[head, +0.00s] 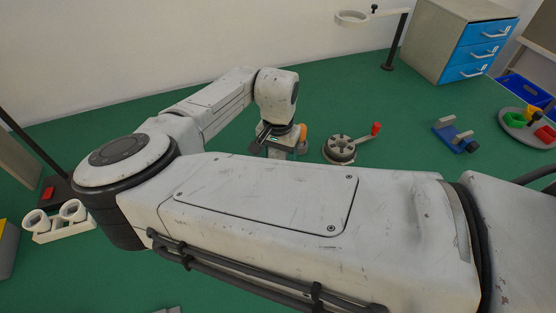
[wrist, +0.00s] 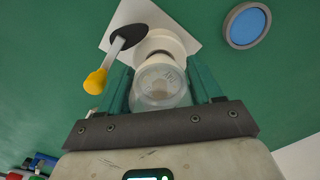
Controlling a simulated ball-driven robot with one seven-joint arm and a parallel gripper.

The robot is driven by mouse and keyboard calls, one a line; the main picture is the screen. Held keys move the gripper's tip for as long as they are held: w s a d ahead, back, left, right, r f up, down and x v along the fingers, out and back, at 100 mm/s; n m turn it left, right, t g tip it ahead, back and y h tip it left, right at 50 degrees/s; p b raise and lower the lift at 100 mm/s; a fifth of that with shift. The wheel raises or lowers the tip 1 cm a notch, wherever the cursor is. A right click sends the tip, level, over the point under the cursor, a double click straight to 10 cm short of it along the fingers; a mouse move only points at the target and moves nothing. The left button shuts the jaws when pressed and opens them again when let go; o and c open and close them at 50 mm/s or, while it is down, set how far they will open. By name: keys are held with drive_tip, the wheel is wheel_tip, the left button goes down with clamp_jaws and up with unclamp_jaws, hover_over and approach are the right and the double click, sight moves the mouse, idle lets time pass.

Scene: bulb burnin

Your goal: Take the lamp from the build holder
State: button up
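In the wrist view a clear round lamp (wrist: 160,87) sits between the two green fingers of my gripper (wrist: 160,90). Its far end meets a white round socket of the build holder (wrist: 168,42), which stands on a white square plate. A lever with a black pad and a yellow knob (wrist: 96,81) sticks out at the left of the socket. The fingers lie along both sides of the lamp; whether they press on it is unclear. In the head view my gripper (head: 278,141) points down at the holder, mostly hidden by my wrist, with an orange knob (head: 303,131) beside it.
A round grey fixture with a red handle (head: 340,149) stands just right of my gripper. Further right are a blue cradle (head: 455,135) and a grey tray (head: 511,112) with coloured pieces. A ring stand (head: 397,40) is at the back; white cups (head: 58,220) are at left.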

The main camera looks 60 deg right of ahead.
drive_tip(key=c, duration=0.7)
drive_tip(key=shift+r, duration=0.1)
drive_tip(key=shift+r, duration=0.8)
drive_tip(key=shift+s+a+r+p, duration=0.55)
drive_tip(key=shift+s+a+r, duration=0.25)
drive_tip(key=shift+s+r, duration=1.65)
drive_tip(key=shift+s+a+r+p, duration=0.65)
drive_tip(key=shift+s+r, duration=1.25)
drive_tip(key=shift+r, duration=0.9)
drive_tip(key=shift+s+a+r+p, duration=0.45)
drive_tip(key=shift+s+a+r, duration=0.45)
drive_tip(key=shift+s+r, duration=1.55)
drive_tip(key=shift+w+r, duration=0.2)
drive_tip(key=shift+w, duration=0.05)
